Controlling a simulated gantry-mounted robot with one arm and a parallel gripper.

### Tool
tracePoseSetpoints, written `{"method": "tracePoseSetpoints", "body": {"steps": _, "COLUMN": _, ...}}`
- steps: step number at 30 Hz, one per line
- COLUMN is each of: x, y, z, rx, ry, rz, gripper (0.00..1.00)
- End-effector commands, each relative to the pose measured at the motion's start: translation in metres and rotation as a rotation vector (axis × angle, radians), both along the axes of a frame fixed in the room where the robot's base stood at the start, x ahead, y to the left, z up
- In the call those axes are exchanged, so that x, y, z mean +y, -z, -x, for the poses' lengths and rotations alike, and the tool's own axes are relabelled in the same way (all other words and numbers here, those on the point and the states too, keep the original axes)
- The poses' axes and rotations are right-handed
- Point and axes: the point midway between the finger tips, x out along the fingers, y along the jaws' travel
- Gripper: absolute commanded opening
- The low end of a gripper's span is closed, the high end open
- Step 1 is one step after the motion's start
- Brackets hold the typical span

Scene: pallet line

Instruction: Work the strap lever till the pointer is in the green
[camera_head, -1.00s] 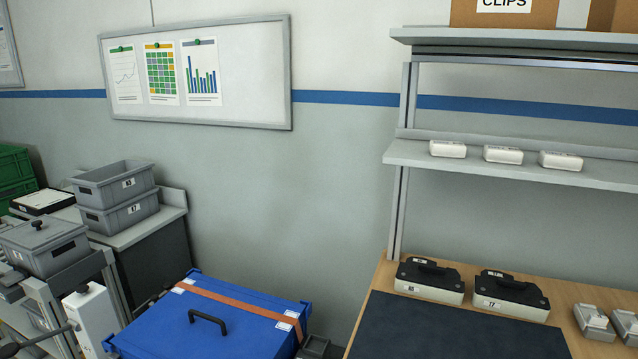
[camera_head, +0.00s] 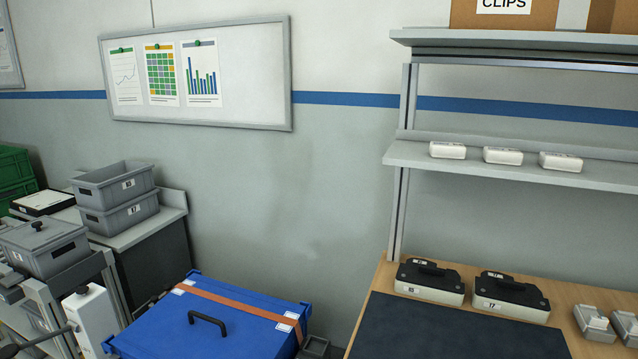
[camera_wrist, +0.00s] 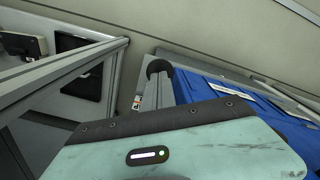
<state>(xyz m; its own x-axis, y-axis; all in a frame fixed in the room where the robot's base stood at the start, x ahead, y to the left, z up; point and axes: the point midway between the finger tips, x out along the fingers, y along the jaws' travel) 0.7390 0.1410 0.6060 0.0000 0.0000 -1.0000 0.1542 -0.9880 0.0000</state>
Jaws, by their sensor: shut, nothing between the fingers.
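In the head view, a blue lidded crate (camera_head: 165,325) with a black handle stands at the bottom. A brown strap (camera_head: 235,304) runs across its lid. A white upright housing (camera_head: 92,318) with a dark knob on top stands left of it. A thin grey lever (camera_head: 57,330) runs from the housing towards the lower left corner. No pointer or green zone can be made out. In the wrist view, my gripper (camera_wrist: 172,84) is shut and empty, beyond its pale green body. A round dark knob (camera_wrist: 158,67) shows at its tips; contact cannot be told. The blue crate shows at right.
Grey bins (camera_head: 115,184) stand on a bench at left, with another lidded grey bin (camera_head: 43,247) nearer. A wooden workbench (camera_head: 384,272) with a dark mat and black-topped tools is at right. A metal frame (camera_wrist: 65,70) lies left in the wrist view.

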Motion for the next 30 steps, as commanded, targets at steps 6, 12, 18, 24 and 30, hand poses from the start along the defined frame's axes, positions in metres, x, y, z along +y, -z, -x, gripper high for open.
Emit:
{"method": "tracePoseSetpoints", "body": {"steps": 6, "x": 0.000, "y": 0.001, "z": 0.000, "rx": 0.000, "ry": 0.000, "rz": 0.000, "gripper": 0.00}}
{"method": "tracePoseSetpoints", "body": {"steps": 12, "x": 0.000, "y": 0.010, "z": 0.000, "rx": 0.001, "ry": 0.000, "rz": 0.000, "gripper": 0.00}}
{"method": "tracePoseSetpoints", "body": {"steps": 18, "x": 0.000, "y": 0.017, "z": 0.000, "rx": 0.001, "ry": 0.000, "rz": 0.000, "gripper": 0.00}}
{"method": "tracePoseSetpoints", "body": {"steps": 24, "x": 0.000, "y": 0.021, "z": 0.002, "rx": 0.001, "ry": 0.000, "rz": 0.000, "gripper": 0.00}}
{"method": "tracePoseSetpoints", "body": {"steps": 30, "x": 0.001, "y": 0.031, "z": 0.006, "rx": 0.003, "ry": 0.000, "rz": 0.000, "gripper": 0.00}}
